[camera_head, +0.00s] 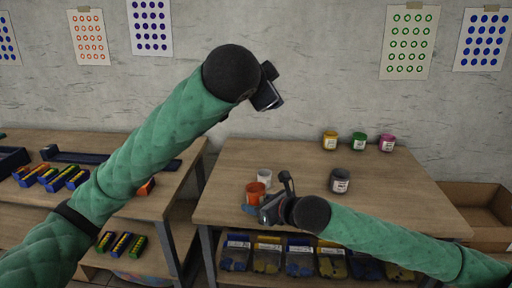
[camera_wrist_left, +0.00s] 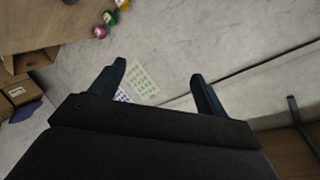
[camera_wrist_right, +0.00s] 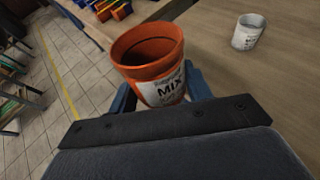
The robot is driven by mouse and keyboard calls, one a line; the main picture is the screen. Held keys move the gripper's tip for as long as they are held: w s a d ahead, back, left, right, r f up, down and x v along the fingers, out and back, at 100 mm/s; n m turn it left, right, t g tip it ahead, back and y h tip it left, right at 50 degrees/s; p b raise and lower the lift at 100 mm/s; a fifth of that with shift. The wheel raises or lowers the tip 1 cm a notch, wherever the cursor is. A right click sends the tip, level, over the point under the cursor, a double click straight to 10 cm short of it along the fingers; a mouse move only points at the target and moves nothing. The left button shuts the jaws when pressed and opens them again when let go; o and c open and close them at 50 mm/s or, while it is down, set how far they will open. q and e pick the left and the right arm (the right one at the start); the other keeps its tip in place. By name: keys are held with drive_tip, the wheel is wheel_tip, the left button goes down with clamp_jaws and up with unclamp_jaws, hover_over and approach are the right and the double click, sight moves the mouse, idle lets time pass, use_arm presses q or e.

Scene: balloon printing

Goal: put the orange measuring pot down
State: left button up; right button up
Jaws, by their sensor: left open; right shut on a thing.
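The orange measuring pot (camera_head: 255,192) has a white label reading MIX and shows large in the right wrist view (camera_wrist_right: 150,62). My right gripper (camera_head: 262,207) is shut on the pot, with one finger on each side of it. The pot is upright or slightly tilted near the table's front left edge; I cannot tell whether its base touches the wood. My left gripper (camera_wrist_left: 160,85) is open and empty, raised high in front of the wall. Its fingers are mostly hidden in the head view.
A white pot (camera_head: 264,176) stands just behind the orange one. A dark grey pot (camera_head: 340,180) stands to the right on the table (camera_head: 290,158). Yellow (camera_head: 330,141), green (camera_head: 359,142) and pink (camera_head: 387,143) pots stand at the back. Bins (camera_head: 300,258) sit below the front edge.

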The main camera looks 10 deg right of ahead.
use_arm(q)
drive_tip(key=d+r+m, duration=0.1)
drive_tip(key=m+g+y, duration=0.6)
drive_tip(key=m+g, duration=0.2)
drive_tip(key=g, duration=0.3)
hover_over(256, 186)
wheel_tip(256, 186, down, 16)
drive_tip(key=f, duration=0.1)
drive_tip(key=f+m, duration=0.1)
drive_tip(key=f, duration=0.3)
drive_tip(key=s+f+m+g, duration=0.1)
drive_tip(key=f, duration=0.2)
drive_tip(key=s+f+m, duration=0.1)
drive_tip(key=f+m, duration=0.1)
drive_tip(key=f, duration=0.2)
drive_tip(key=shift+a+f+g, duration=0.15)
drive_tip(key=shift+f+g, duration=0.15)
drive_tip(key=shift+g, duration=0.1)
drive_tip(key=shift+c, duration=0.5)
